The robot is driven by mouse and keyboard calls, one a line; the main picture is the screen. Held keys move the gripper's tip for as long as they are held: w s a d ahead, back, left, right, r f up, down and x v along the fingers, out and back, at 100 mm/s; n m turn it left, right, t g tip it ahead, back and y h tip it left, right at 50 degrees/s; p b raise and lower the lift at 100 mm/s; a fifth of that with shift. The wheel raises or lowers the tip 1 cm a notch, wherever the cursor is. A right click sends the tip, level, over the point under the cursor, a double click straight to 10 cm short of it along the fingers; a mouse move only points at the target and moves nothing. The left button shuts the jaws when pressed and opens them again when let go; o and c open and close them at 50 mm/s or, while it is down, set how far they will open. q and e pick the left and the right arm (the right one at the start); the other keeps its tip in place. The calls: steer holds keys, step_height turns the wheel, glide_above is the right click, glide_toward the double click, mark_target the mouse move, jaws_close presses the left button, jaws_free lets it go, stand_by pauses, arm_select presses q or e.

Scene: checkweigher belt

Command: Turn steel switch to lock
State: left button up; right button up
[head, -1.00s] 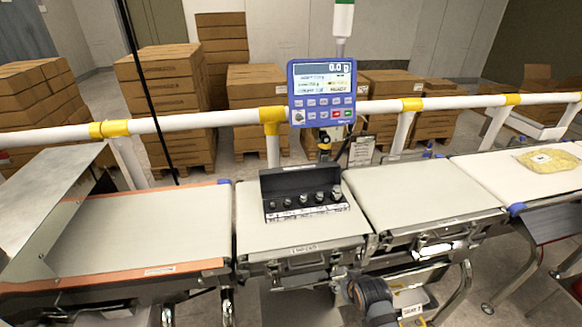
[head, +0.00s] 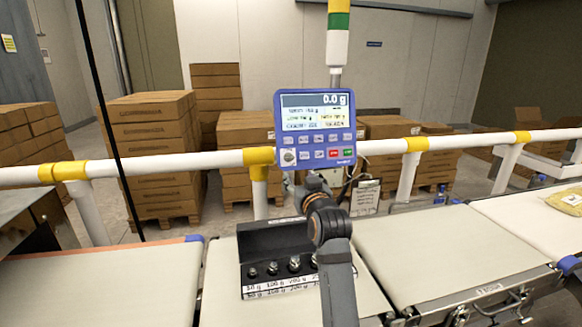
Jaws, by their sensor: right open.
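The steel switch (head: 288,157) is a small round silver key-like knob at the lower left of the blue control panel (head: 316,174). The panel's screen reads 0.0 g. My right arm rises from the bottom of the head view, in front of the weigh belt. My right gripper (head: 304,181) is open, just below the panel's lower edge and a little right of and below the switch. It looks apart from the switch. Its fingers are small and partly hidden by my wrist. My left gripper is out of view.
A black case of steel weights (head: 279,242) stands on the middle belt, partly behind my right arm. A white rail (head: 215,159) with yellow joints runs behind the belts. A bagged yellow product (head: 566,200) lies on the right belt. A clipboard (head: 365,197) hangs below the panel.

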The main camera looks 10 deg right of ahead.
mark_target(290, 158)
steer(key=w, duration=0.3)
steer(key=w+r+p, duration=0.1)
steer(key=w, duration=0.3)
steer(key=shift+w+a+r, duration=0.15)
steer(key=shift+w+r, duration=0.15)
steer(key=shift+w, duration=1.4)
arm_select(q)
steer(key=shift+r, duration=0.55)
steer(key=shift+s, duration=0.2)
arm_select(e)
steer(key=shift+c, duration=0.2)
